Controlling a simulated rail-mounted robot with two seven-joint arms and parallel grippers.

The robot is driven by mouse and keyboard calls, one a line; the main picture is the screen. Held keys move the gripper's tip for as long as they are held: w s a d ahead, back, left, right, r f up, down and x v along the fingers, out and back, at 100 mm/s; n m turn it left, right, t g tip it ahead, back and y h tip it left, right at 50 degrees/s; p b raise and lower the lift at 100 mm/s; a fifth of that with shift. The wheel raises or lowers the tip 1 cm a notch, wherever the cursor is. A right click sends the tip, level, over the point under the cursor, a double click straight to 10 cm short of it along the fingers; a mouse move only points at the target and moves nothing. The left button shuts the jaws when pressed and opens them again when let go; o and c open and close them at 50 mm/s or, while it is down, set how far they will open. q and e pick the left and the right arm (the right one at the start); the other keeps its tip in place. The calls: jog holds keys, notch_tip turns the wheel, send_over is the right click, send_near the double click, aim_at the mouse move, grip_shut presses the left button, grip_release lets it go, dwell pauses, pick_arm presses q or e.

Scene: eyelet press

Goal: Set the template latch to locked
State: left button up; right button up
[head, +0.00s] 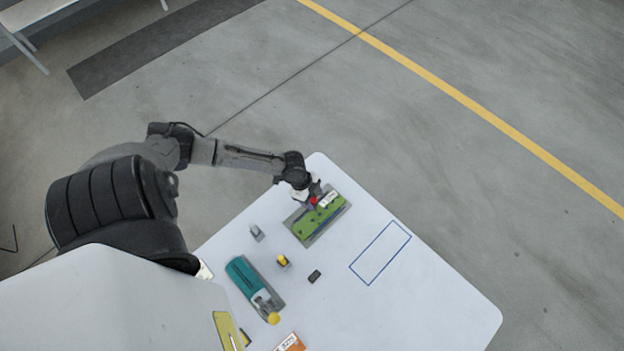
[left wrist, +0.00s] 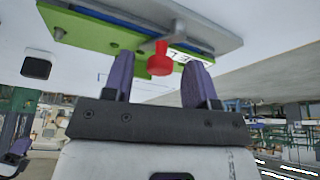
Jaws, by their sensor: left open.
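The template is a green board on a grey base (head: 306,228) near the far corner of the white table. It also shows in the left wrist view (left wrist: 82,32), seen from close by and upside down. A latch with a red knob (left wrist: 160,60) on a grey arm sits on it, beside a white label (left wrist: 190,56) with partly hidden letters. The red knob also shows in the head view (head: 313,200). My left gripper (left wrist: 161,78) is open, its two purple fingers on either side of the red knob with gaps visible.
A teal tool (head: 243,275) with a yellow knob (head: 273,318) lies nearer. A small grey piece (head: 257,232), a yellow-topped piece (head: 283,261) and a dark block (head: 314,276) stand between. A blue outlined rectangle (head: 380,253) on the right is empty. An orange box (head: 290,343) shows at the bottom edge.

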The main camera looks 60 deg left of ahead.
pick_arm(q)
jog(key=shift+r, duration=0.1)
jog(key=v, duration=1.3)
jog(key=shift+a+r+p, duration=0.2)
jog(key=shift+r+p, duration=0.05)
jog(key=shift+p, duration=0.15)
jog(key=shift+s, duration=0.1)
